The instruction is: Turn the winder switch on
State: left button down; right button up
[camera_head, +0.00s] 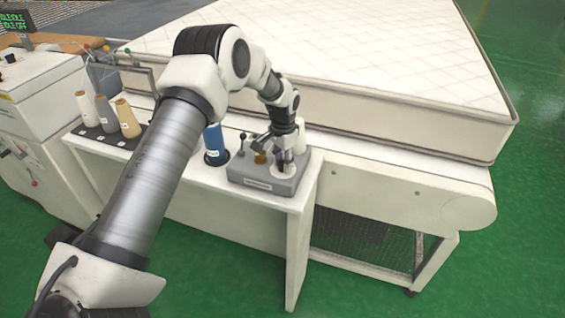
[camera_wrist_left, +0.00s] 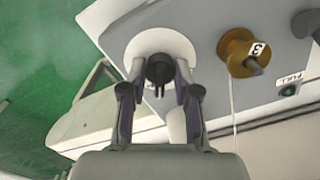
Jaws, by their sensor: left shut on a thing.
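The grey winder (camera_head: 262,183) sits on the white table's right end. My left gripper (camera_head: 285,160) reaches down over its right side. In the left wrist view, my left gripper (camera_wrist_left: 158,74) is shut on a dark post (camera_wrist_left: 158,66) above the winder's white round plate (camera_wrist_left: 178,42). A brown bobbin (camera_wrist_left: 236,52) marked 3 stands beside it on the winder, apart from the fingers. I cannot tell for sure which part is the switch. My right gripper is not in view.
A blue thread spool (camera_head: 214,142) stands left of the winder on the white table (camera_head: 236,192). Several cones (camera_head: 105,113) stand farther left. A large quilted mattress (camera_head: 390,50) lies on the machine behind. The green floor in front is clear.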

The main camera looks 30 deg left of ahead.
pick_arm(q)
jog(key=shift+s+d+f+m, duration=0.1)
jog(key=shift+f+m, duration=0.05)
jog(key=shift+m, duration=0.6)
jog(key=shift+s+f+m, duration=0.1)
jog(key=shift+m, duration=0.65)
jog(key=shift+w, duration=0.1)
jog(key=c, duration=0.9)
grip_release()
jog(key=shift+o, duration=0.3)
jog(key=shift+w, duration=0.2)
notch_tip(320, 180, up, 12)
